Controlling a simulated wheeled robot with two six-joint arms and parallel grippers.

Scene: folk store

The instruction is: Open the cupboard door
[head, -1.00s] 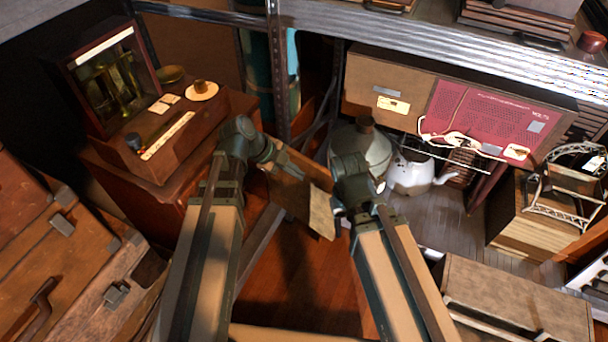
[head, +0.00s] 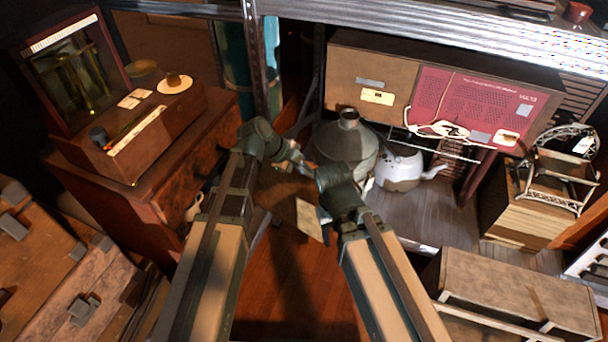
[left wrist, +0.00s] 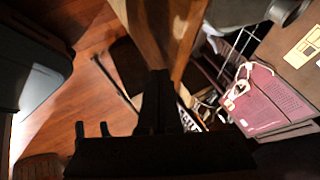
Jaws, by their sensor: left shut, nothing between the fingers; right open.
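The cupboard (head: 175,150) is a dark reddish-brown wooden cabinet at the left of the head view. A brown wooden panel (head: 277,188), seemingly its door standing out, shows between my two arms; its hinge side is hidden by my left arm. My left gripper (head: 294,157) is shut and empty at the panel's upper edge. In the left wrist view the gripper (left wrist: 162,88) is dark, in front of a wooden panel (left wrist: 155,30); I cannot tell whether they touch. My right gripper (head: 322,186) is open, close right of the panel, its fingers mostly hidden.
A glass-fronted box (head: 80,75) stands on the cupboard. Wooden cases (head: 60,270) fill the lower left. A metal shelf (head: 400,35) crosses above a large metal can (head: 345,150) and a white kettle (head: 400,168). Bare wooden floor (head: 290,280) shows between my arms.

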